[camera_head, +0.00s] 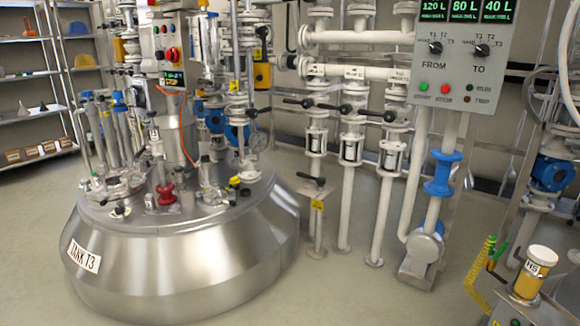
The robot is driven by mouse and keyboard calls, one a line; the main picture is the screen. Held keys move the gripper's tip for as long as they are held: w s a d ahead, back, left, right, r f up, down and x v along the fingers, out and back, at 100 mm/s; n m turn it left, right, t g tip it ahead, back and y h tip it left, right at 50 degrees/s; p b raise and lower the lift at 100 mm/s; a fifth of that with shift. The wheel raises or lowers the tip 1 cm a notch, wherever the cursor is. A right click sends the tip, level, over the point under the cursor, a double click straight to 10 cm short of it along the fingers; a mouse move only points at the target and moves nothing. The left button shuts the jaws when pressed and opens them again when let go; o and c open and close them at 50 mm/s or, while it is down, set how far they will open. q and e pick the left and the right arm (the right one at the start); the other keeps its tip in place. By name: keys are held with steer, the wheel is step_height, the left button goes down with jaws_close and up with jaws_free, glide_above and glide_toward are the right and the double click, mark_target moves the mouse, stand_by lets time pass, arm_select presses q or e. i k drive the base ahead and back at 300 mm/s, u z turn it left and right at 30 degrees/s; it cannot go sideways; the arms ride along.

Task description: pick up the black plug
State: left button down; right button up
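Small dark pieces lie on the steel lid of the tank labelled TANK T3 (165,275). A small black piece (245,192) sits near the lid's right edge, close to a small yellow piece (234,181). Another small dark piece (119,211) is at the lid's front left. They are too small for me to tell which one is the black plug. Neither of my grippers shows in the head view.
Pipes, clamps and a red fitting (166,193) crowd the lid. A control panel (465,55) on a pipe stand is at the right. A yellow jar (533,275) stands at the lower right. Shelves (30,115) are at the left. Floor between tank and stand is clear.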

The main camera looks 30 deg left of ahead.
mark_target(204, 158)
steer(key=u, duration=0.15)
steer(key=i, duration=1.25)
steer(key=u, duration=1.2)
steer(key=i, duration=1.4)
steer(key=u, duration=1.75)
steer(key=i, duration=0.3)
steer(key=u, duration=0.25)
